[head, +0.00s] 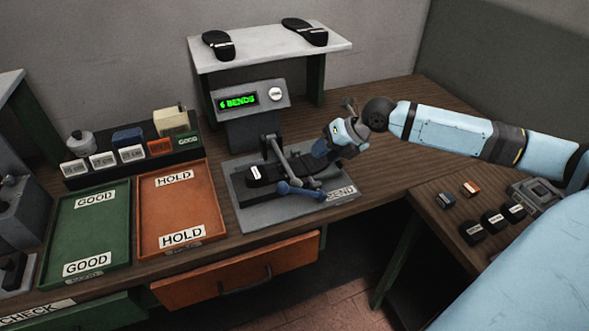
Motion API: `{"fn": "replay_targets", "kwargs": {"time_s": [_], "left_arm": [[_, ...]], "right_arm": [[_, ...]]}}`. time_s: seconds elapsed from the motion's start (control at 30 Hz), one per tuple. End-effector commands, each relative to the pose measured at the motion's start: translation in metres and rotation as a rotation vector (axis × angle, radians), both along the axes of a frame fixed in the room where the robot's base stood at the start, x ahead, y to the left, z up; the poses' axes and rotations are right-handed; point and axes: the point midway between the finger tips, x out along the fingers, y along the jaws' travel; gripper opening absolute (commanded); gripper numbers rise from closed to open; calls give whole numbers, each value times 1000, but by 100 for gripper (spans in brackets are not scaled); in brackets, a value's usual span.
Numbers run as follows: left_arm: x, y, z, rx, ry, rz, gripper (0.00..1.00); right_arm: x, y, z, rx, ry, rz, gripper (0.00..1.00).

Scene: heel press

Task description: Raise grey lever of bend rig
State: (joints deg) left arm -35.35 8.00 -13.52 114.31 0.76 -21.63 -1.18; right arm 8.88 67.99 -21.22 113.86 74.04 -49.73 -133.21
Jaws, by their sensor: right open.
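The bend rig (248,214) stands mid-table on a grey base plate marked BEND, with a green display (237,100) reading "6 BENDS". A black sole (262,174) with a white label lies on the plate. A grey lever (277,156) slants down across the rig, and a blue-grey bar handle (302,191) lies low at its front end. My right gripper (322,150) is open just above and right of the rig, behind the handle and apart from it as far as I can tell. Its fingertips are small and partly hidden. My left gripper is not in view.
A shelf (264,50) with two soles stands behind the rig. A green GOOD tray (68,246) and an orange HOLD tray (182,212) lie to the left. Several black pieces (493,220) sit on the right side table. Bare table lies right of the rig.

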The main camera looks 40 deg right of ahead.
Motion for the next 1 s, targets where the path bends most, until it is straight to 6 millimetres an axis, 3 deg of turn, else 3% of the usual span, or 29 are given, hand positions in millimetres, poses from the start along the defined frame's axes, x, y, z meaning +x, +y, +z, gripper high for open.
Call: {"fn": "replay_targets", "kwargs": {"time_s": [0.5, 0.7, 1.0], "left_arm": [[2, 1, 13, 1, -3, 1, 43], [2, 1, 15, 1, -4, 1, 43], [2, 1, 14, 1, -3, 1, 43]], "right_arm": [[47, 40, -72, 3, 0, -2, 42], [56, 46, -85, 1, -1, -3, 42], [56, 47, -87, 0, 0, -1, 42]]}}
